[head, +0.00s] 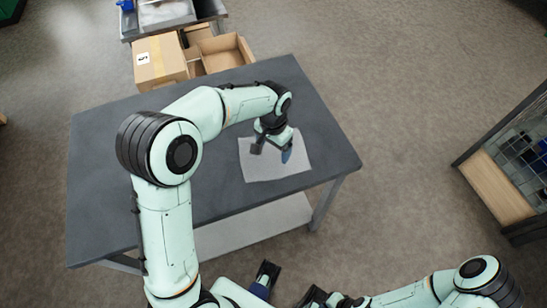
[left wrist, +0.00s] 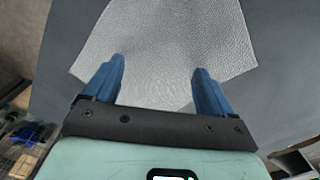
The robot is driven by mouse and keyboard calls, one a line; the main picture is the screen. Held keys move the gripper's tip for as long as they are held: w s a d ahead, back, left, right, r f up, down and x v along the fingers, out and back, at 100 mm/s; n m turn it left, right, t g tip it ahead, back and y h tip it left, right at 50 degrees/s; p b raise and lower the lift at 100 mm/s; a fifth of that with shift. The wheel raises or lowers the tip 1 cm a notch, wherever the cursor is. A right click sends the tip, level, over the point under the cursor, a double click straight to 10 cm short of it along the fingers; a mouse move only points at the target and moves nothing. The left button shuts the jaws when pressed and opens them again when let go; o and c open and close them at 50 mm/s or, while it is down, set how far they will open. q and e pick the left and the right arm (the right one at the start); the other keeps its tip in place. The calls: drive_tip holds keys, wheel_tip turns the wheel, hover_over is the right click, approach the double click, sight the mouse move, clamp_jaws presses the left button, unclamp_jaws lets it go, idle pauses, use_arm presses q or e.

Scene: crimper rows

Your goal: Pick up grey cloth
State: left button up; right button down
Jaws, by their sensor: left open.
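The grey cloth (head: 262,171) lies spread flat on the dark table (head: 100,197), towards its right side. In the left wrist view the cloth (left wrist: 170,45) fills the upper middle, with a fine woven texture. My left gripper (head: 273,152) is above the cloth, over its upper right part. Its two blue fingers (left wrist: 158,88) are wide apart with nothing between them, and the cloth shows beyond them. I cannot tell whether the fingertips touch the cloth.
Cardboard boxes (head: 160,62) stand behind the table's far edge, beside a metal cart (head: 207,10). A shelf unit with a wooden panel (head: 497,187) stands at the far right. The table has a lower shelf (head: 255,223). The tabletop around the cloth is clear.

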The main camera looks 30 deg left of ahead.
use_arm(q)
drive_tip(key=shift+f, duration=0.5)
use_arm(e)
drive_tip(key=shift+f, duration=0.2)
use_arm(q)
drive_tip(key=shift+f, duration=0.1)
use_arm(e)
drive_tip(key=shift+f, duration=0.1)
use_arm(q)
clamp_jaws()
